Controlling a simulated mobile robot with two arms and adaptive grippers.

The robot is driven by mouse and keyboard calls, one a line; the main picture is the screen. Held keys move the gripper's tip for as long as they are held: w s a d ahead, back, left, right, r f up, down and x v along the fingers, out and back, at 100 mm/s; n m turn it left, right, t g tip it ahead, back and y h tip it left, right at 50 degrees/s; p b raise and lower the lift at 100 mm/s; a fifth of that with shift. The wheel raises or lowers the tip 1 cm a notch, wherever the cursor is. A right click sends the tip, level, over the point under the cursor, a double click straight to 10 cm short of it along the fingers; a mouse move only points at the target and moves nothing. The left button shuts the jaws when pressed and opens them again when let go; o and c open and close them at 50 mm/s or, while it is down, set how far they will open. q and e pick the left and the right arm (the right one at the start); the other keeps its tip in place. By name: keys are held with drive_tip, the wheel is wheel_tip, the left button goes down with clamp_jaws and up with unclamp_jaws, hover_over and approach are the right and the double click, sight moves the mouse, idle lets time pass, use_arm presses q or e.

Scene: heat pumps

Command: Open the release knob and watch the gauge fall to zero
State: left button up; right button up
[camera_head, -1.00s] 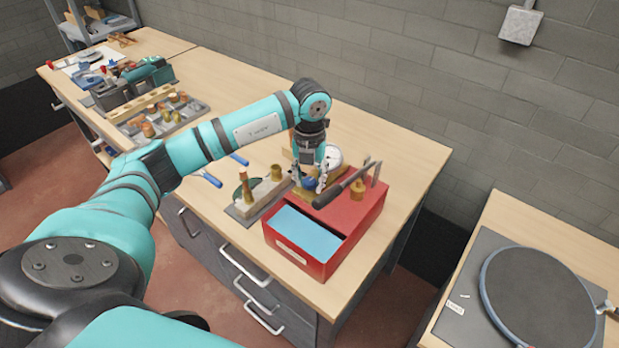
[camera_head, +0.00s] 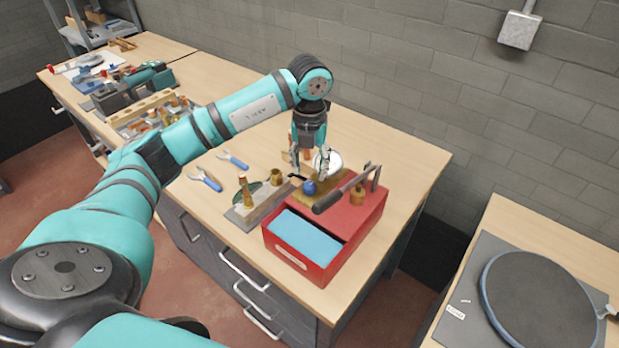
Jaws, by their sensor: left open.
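The red test pump (camera_head: 367,213) stands at the front right corner of the workbench, with a blue liquid surface (camera_head: 303,238) in its open tank. The blue release knob (camera_head: 310,187) sits on the brass block (camera_head: 330,187) at the back of the pump. The round white gauge (camera_head: 333,160) stands behind the block, partly hidden by my gripper; its needle is too small to read. My left gripper (camera_head: 309,176) points down, open, above and behind the knob. Its fingers are apart, and the knob shows clear in front of them. My right gripper is not in view.
The pump's dark lever handle (camera_head: 340,191) slants across its top, close to my gripper. A small grey plate (camera_head: 252,207) with brass fittings lies left of the pump. Blue-handled pliers (camera_head: 205,179) lie farther left. A round dark plate (camera_head: 538,299) is at the lower right.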

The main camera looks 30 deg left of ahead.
sight(309, 185)
use_arm(q)
wheel_tip(309, 185, up, 7)
drive_tip(key=shift+f, duration=0.2)
idle(0.5)
